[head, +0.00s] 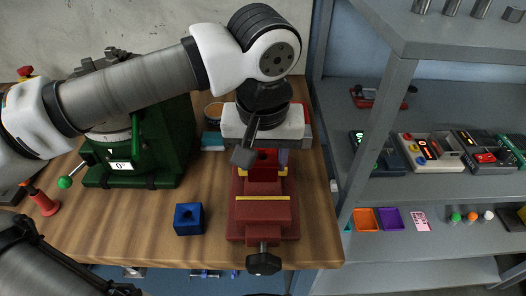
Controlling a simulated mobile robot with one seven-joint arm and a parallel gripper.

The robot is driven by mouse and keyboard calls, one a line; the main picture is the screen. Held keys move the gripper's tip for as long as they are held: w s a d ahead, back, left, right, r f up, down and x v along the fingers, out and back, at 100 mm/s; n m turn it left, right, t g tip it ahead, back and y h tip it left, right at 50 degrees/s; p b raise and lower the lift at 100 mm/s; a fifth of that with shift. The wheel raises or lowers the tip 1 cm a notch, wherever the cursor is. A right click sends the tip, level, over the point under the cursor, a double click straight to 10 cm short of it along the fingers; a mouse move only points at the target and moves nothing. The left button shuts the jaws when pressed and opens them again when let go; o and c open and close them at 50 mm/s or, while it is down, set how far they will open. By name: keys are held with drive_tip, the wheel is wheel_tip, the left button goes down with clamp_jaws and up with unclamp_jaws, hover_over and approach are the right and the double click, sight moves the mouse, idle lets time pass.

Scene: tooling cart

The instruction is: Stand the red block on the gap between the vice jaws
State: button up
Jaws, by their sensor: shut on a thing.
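The red vice (264,218) stands near the table's front right, with yellow strips along its jaws and a black handle at the front. My gripper (263,157) hangs over the vice's rear part, pointing down. It is shut on the red block (264,155), whose top shows a dark hole. The block appears upright over or just behind the jaw gap. The arm and fingers partly cover it, and I cannot tell whether its underside touches the jaws.
A blue block (188,219) with a hole stands on the wooden table left of the vice. A green machine (140,150) stands at the left. A grey shelf unit (420,190) with trays and small devices rises at the right. Bare table lies around the blue block.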

sight(263, 191)
drive_tip(key=shift+f+b, duration=0.3)
drive_tip(key=shift+f, duration=0.5)
drive_tip(key=shift+s+f+b, duration=0.1)
drive_tip(key=shift+f+b, duration=1.65)
drive_tip(key=shift+b, duration=0.4)
idle(2.7)
idle(0.3)
drive_tip(key=o, duration=1.6)
drive_tip(key=shift+r+p, duration=1.95)
drive_tip(key=shift+r, duration=1.05)
